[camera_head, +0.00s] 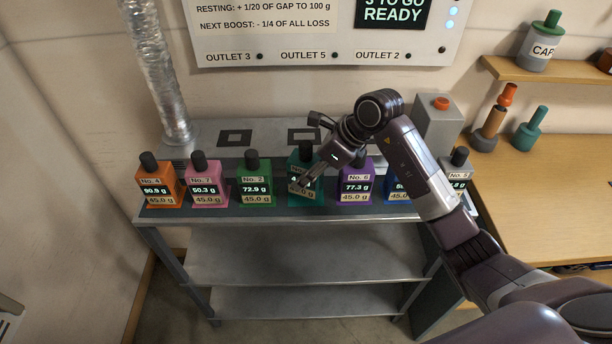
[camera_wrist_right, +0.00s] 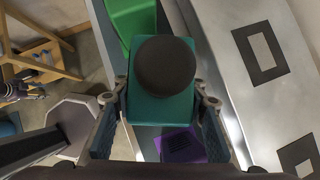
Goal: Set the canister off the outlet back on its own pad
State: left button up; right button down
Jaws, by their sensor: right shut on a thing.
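My right gripper (camera_head: 310,178) is shut on a teal canister (camera_head: 302,157) with a black cap, in the middle of the front row. In the right wrist view the teal canister (camera_wrist_right: 160,108) sits between the two fingers, cap toward the camera. The fingers hide much of its front label, and I cannot tell whether its base touches the shelf. Behind the row, a raised metal top carries dark square outlet frames (camera_head: 235,138), (camera_head: 304,135); the two visible in the head view are empty. My left gripper is not in view.
Orange (camera_head: 158,184), pink (camera_head: 205,184) and green (camera_head: 254,183) canisters stand left of the teal one. Purple (camera_head: 355,186) and blue (camera_head: 397,188) ones stand right, close by. My arm partly covers the right end. A sign panel (camera_head: 330,50) hangs above.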

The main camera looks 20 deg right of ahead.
notch_tip(320, 180, down, 2)
jog(key=shift+f, duration=0.25)
jog(key=c, duration=1.2)
grip_release()
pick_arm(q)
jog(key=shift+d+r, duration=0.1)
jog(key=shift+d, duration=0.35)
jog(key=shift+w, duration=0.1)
pick_arm(e)
jog(key=shift+r, duration=0.1)
jog(key=shift+r, duration=0.15)
jog(key=shift+d+r, duration=0.2)
pick_arm(q)
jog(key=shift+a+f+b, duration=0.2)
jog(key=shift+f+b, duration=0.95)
jog(key=shift+b, duration=0.05)
pick_arm(e)
jog(key=v, duration=1.1)
jog(key=shift+s+r, duration=0.25)
